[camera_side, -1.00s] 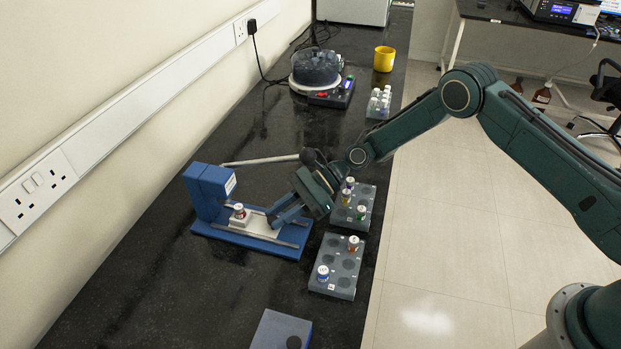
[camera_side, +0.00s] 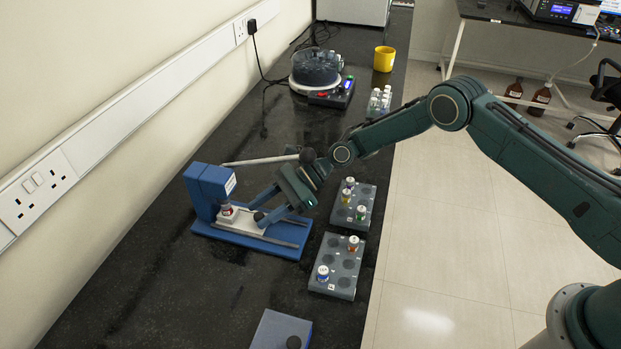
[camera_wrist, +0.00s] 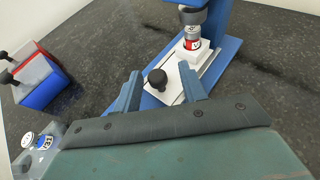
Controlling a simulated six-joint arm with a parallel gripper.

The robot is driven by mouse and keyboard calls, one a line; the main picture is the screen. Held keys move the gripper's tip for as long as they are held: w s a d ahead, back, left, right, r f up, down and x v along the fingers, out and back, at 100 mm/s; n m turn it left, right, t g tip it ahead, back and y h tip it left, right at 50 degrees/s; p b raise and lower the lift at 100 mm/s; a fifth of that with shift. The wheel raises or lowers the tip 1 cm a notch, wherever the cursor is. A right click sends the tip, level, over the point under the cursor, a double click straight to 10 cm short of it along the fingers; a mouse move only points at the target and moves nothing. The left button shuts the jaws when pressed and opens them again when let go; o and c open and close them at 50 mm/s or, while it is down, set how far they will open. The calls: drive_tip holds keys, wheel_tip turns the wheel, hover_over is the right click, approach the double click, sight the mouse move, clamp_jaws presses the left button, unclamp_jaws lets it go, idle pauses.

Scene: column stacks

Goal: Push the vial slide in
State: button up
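The white vial slide (camera_side: 241,221) lies on the blue base of the press-like station (camera_side: 210,188), with a black knob (camera_wrist: 157,78) at its near end. A small vial with a red and white label (camera_wrist: 193,44) stands upright on the slide's far part. It also shows in the side view (camera_side: 227,209), close to the blue tower and under its head. In the wrist view a dark ring-shaped part sits just above the vial cap. My gripper (camera_side: 262,207) is low over the slide's near end. Its two fingers (camera_wrist: 160,88) are apart, one on each side of the knob, with nothing visibly clamped.
Two grey racks with several vials, the rear (camera_side: 364,199) and the front (camera_side: 337,284), stand right of the station. A box with a dark knob (camera_side: 275,325) is at the front. A yellow mug (camera_side: 384,59) and a round device (camera_side: 315,68) stand far behind. Bench left of the front rack is clear.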

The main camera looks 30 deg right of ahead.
drive_tip(key=shift+d, duration=0.15)
drive_tip(key=v, duration=1.3)
drive_tip(key=shift+d, duration=0.25)
drive_tip(key=shift+r, duration=0.1)
